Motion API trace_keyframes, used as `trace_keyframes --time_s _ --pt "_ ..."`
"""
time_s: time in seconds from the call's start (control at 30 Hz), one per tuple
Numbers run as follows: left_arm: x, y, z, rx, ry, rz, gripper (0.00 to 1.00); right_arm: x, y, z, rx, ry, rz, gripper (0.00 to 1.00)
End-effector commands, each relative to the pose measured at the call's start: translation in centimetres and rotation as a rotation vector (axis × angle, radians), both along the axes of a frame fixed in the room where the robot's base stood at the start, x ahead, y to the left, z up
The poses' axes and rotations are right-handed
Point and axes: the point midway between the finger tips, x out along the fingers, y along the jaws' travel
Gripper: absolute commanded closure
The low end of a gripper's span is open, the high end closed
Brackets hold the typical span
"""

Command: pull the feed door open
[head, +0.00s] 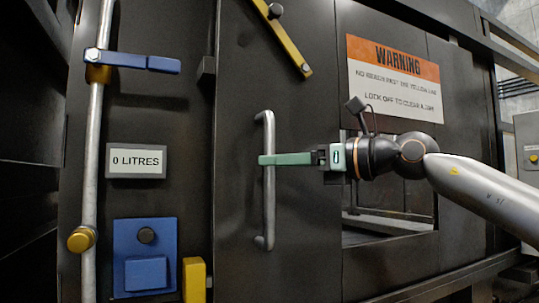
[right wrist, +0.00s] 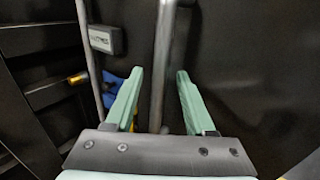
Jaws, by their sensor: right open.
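The feed door (head: 240,210) is a dark panel with a vertical grey bar handle (head: 269,215). I cannot tell whether the door stands slightly ajar. My right gripper (head: 265,160) reaches in from the right at the upper half of the handle. In the right wrist view, its green fingers (right wrist: 158,95) are open, one on each side of the handle (right wrist: 164,75), with gaps between them and the bar. My left gripper is not in view.
Left of the door are a pale vertical rod (head: 92,150) with a blue lever (head: 132,62), a "0 LITRES" display (head: 136,161) and a blue button panel (head: 145,258). A yellow bar (head: 282,35) is above the handle. A warning sign (head: 395,80) and an opening (head: 385,232) are right.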

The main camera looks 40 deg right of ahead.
Motion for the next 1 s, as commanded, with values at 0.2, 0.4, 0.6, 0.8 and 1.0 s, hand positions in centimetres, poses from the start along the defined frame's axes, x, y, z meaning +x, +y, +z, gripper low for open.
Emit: trace_keyframes --time_s 0.2,0.4,0.6,0.8,1.0 --pt "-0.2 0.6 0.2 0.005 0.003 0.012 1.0 2.0 0.5 0.1 0.0 0.001 -0.001 0.45" --pt "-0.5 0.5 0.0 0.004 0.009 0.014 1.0 2.5 0.7 0.0 0.001 -0.002 -0.001 0.45" --pt "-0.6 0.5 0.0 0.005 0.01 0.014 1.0 2.5 0.7 0.0 0.001 -0.002 0.0 0.45" --pt "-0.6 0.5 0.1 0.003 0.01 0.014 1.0 2.5 0.7 0.0 0.0 -0.001 0.0 0.66" --pt "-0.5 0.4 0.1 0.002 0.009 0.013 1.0 2.5 0.7 0.0 0.0 -0.001 0.0 0.88"
